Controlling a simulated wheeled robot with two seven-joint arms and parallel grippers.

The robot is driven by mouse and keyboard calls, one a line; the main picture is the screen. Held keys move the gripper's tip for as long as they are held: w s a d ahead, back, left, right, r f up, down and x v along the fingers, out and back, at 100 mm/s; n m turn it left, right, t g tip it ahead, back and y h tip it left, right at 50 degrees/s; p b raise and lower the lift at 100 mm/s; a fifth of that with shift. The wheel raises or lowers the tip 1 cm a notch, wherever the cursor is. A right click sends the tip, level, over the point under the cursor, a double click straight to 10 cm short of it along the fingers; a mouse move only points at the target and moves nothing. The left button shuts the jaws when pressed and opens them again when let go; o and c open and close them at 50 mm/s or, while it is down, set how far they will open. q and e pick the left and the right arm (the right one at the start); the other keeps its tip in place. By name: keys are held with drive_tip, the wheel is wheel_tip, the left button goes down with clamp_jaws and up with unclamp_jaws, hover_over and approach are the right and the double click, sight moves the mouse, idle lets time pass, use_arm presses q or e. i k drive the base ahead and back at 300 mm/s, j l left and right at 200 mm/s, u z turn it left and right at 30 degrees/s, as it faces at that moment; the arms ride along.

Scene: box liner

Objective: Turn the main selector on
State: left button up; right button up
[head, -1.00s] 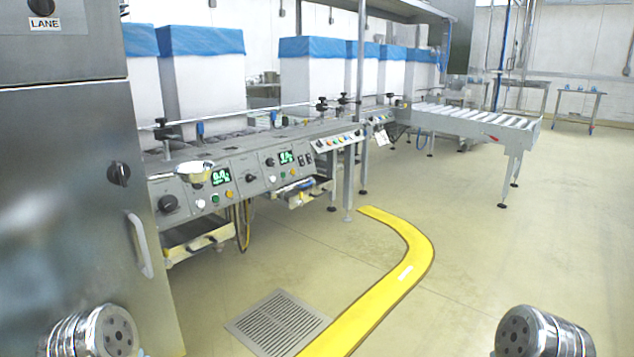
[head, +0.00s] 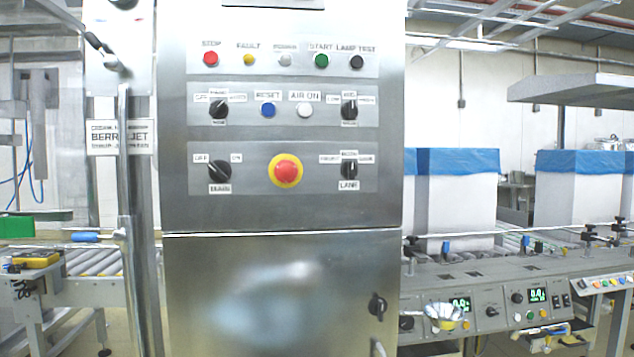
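The main selector (head: 220,171) is a black rotary knob at the lower left of the steel cabinet's control panel (head: 281,212). A plate reading MAIN is below it, with an OFF label at its upper left and an ON label at its upper right. The knob looks tilted, but its pointer is too small to read for certain. Neither of my grippers is in the head view, and nothing touches the knob.
A red emergency stop button (head: 286,171) on a yellow ring and a LANE selector (head: 349,170) are to the right. Other selectors and buttons are above. A conveyor (head: 500,265) with wrapped stacks runs right of the cabinet; a roller conveyor (head: 95,262) stands left.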

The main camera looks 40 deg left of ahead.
sight(219, 172)
drive_tip(key=u, duration=1.55)
drive_tip(key=z, duration=0.1)
